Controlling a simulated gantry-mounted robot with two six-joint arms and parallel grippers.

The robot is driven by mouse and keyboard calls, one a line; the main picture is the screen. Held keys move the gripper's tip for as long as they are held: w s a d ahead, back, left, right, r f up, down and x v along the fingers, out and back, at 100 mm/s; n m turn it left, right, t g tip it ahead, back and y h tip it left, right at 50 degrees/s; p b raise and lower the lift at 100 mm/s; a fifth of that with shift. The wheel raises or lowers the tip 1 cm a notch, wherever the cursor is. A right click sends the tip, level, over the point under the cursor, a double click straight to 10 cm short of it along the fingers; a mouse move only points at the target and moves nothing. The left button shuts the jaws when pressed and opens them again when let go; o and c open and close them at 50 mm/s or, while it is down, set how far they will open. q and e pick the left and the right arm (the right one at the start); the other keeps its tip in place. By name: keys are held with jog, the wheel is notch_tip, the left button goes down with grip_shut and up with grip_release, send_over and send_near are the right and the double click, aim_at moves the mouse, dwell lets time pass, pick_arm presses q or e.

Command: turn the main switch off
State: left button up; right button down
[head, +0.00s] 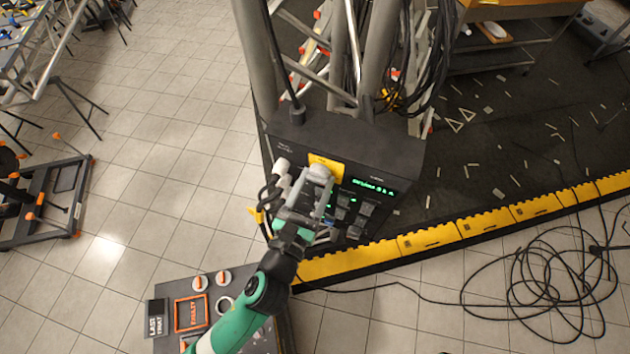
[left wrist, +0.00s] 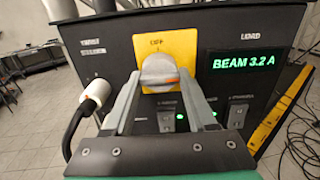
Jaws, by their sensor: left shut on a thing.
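The main switch is a grey knob (left wrist: 158,68) on a yellow plate (left wrist: 182,42) on the front of a black control box (head: 385,150). An orange mark on the knob points right in the left wrist view, and a small label sits above it. My left gripper (head: 318,180) is shut on the knob, with one finger on each side, as the left wrist view (left wrist: 160,80) also shows. A green display (left wrist: 246,63) right of the switch reads "BEAM 3.2 A". My right gripper is not in view.
A white plug with a black cable (left wrist: 97,92) sits left of the switch. Small switches with green lights (left wrist: 181,117) are below it. A panel with round pieces and an orange frame (head: 191,313) lies below. Black cable coils (head: 545,290) cover the floor at right.

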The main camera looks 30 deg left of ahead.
pick_arm(q)
jog(key=shift+c, duration=0.7)
jog(key=shift+n, duration=0.3)
jog(key=n+b, duration=0.1)
jog(key=n, duration=1.6)
jog(key=shift+d+r+b, duration=0.1)
jog(key=shift+d+b, duration=0.05)
jog(key=shift+b, duration=0.25)
jog(key=shift+n, duration=0.3)
jog(key=o, duration=1.4)
jog(key=shift+c, duration=0.2)
